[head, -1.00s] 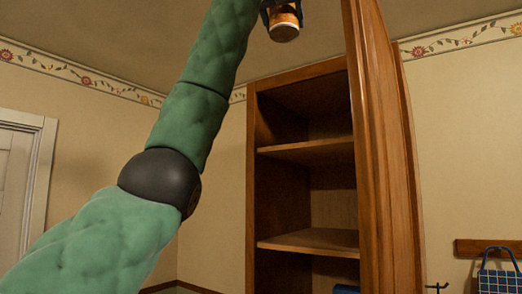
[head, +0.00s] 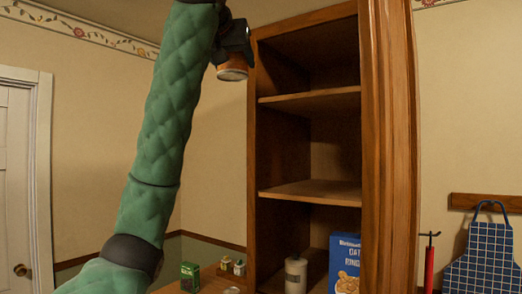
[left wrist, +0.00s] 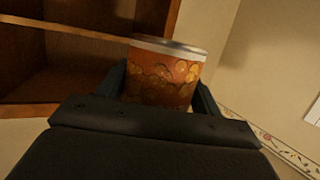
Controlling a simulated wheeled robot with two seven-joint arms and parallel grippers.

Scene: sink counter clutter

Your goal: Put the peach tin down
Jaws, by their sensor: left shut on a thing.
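The peach tin (head: 232,72) has an orange fruit-patterned label and a pale metal rim. It hangs high in the head view, left of the cabinet's upper part. My left gripper (head: 235,58) is shut on it. In the left wrist view the tin (left wrist: 162,80) sits between the two fingers of the left gripper (left wrist: 162,92), with its rim towards the cabinet shelf. The fingers cover its sides. My right gripper is not in view.
An open wooden cabinet (head: 308,192) has several shelves; the upper ones look empty. Low down stand a blue cereal box (head: 345,262) and a pale bottle (head: 296,274). A green box (head: 190,276) and small items stand on the counter (head: 212,282). A checked apron (head: 485,255) hangs at right.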

